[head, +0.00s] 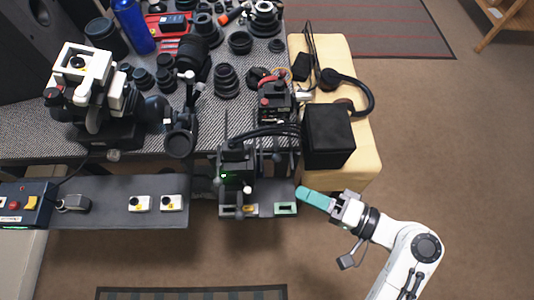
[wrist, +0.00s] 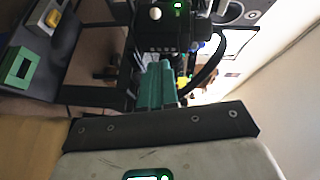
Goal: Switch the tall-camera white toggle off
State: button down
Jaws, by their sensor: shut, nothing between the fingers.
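A tall black camera unit (head: 237,165) with a small green light stands at the front edge of the bench. A white round-tipped toggle (head: 248,190) sits on its front, and in the wrist view the white tip (wrist: 155,13) shows beside the lit green display (wrist: 178,5). I cannot tell which way the toggle is set. My gripper (head: 302,192), with teal fingers, is shut and empty, to the right of the unit and apart from the toggle. In the wrist view the fingers (wrist: 155,70) point toward the unit's dark frame.
A shelf below the unit bears a green-framed plate (head: 285,209) and a yellow-marked part (head: 250,209). A black box (head: 328,135) stands on the wooden table close above my gripper. White switch boxes (head: 139,204) sit further left. Open floor lies right.

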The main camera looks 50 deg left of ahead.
aim_at(250, 191)
jog(key=s+a+f, duration=0.1)
jog(key=s+a, duration=0.4)
jog(key=a, duration=0.2)
jog(key=shift+s+f+p, duration=0.2)
jog(key=shift+f+p, duration=0.1)
jog(key=shift+p, duration=0.15)
jog(key=shift+s+r+m+t+y+p, duration=0.1)
jog(key=shift+s+m+t+y+p, duration=0.35)
jog(key=shift+m+t+p, duration=0.7)
jog(key=m+t+p, duration=0.1)
jog(key=s+m+t, duration=0.1)
jog(key=t, duration=0.1)
jog(key=shift+s+d+p, duration=0.1)
jog(key=shift+s+p, duration=0.2)
jog(key=shift+p, duration=0.1)
jog(key=m+t, duration=0.1)
jog(key=s+m+t, duration=0.1)
jog(key=t, duration=0.1)
jog(key=s+m+t+h+p, duration=0.1)
jog(key=shift+a+t, duration=0.35)
